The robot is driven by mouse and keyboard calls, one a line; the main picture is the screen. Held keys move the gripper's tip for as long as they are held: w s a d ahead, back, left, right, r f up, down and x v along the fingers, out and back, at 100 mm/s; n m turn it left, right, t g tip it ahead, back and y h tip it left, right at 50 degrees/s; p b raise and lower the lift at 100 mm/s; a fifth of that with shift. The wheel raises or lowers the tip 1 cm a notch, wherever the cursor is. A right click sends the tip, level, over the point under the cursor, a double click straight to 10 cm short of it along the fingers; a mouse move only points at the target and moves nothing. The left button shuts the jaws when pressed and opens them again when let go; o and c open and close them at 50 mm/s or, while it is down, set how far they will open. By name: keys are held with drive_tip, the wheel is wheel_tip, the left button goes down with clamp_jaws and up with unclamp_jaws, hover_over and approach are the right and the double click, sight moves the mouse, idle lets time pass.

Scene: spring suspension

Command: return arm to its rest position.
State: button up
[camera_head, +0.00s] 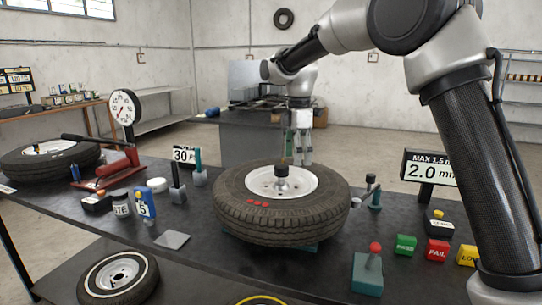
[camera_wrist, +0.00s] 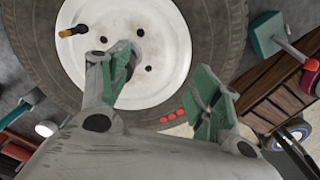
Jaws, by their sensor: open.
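My gripper (camera_head: 302,152) hangs behind and above the wheel on the bench in the head view, pointing down. In the wrist view my gripper (camera_wrist: 166,88) has its two green-padded fingers spread apart with nothing between them. The wheel is a black tire (camera_head: 240,215) with a white rim (camera_head: 305,185) and lies flat. A dark knob-like piece (camera_head: 281,172) stands at the rim's centre. Three red dots (camera_head: 257,202) mark the tire's near side. In the wrist view the white rim (camera_wrist: 165,45) shows bolt holes and a small yellow-ended piece (camera_wrist: 72,31).
A sign reading 2.0 (camera_head: 428,170), green (camera_head: 405,244), red (camera_head: 437,250) and yellow (camera_head: 467,255) blocks, and a red-knobbed lever (camera_head: 370,265) stand to the right. A dial gauge (camera_head: 123,108) and another tire (camera_head: 50,158) are at left. Space above the bench's left half is mostly free.

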drive_tip(key=s+d+r+m+t, duration=0.1)
drive_tip(key=s+d+m+t, duration=0.1)
drive_tip(key=s+d+m, duration=0.8)
drive_tip(key=s+d+r+m+t, duration=0.1)
drive_tip(key=s+d+m+t, duration=0.1)
drive_tip(key=s+d+m, duration=0.8)
drive_tip(key=s+d, duration=0.4)
drive_tip(key=s, duration=0.3)
drive_tip(key=s+d, duration=0.4)
drive_tip(key=s, duration=0.3)
drive_tip(key=shift+s+d+m+t, duration=0.25)
drive_tip(key=shift+m+t, duration=0.05)
drive_tip(key=shift+m, duration=0.1)
drive_tip(key=shift+r, duration=0.1)
